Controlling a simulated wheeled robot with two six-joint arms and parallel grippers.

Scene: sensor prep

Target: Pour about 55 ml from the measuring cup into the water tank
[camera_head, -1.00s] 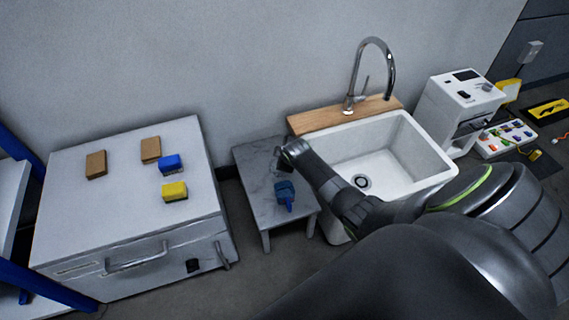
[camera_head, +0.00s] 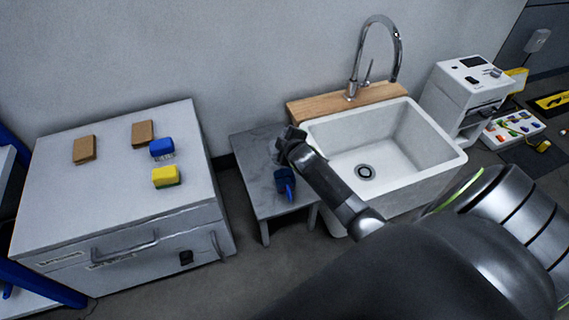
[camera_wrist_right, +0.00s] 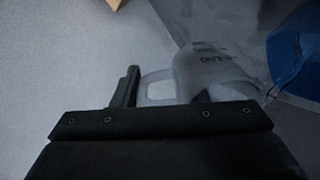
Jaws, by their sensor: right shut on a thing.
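The measuring cup (camera_wrist_right: 215,70) is clear grey with dark print and a loop handle (camera_wrist_right: 158,84); it shows in the right wrist view just beyond my gripper. My right gripper (camera_wrist_right: 165,95) is shut on the cup at its handle side. In the head view my right gripper (camera_head: 288,137) is above the back of the small grey table (camera_head: 262,180), and the cup is mostly hidden there. A dark blue object (camera_head: 285,183) stands on that table; I cannot tell if it is the water tank. It also shows in the right wrist view (camera_wrist_right: 300,55), right of the cup. My left gripper is out of view.
A white sink (camera_head: 420,150) with a chrome faucet (camera_head: 357,75) stands right of the small table. A grey cabinet (camera_head: 110,190) at the left carries yellow, blue and brown blocks. A white machine (camera_head: 462,85) is at the far right.

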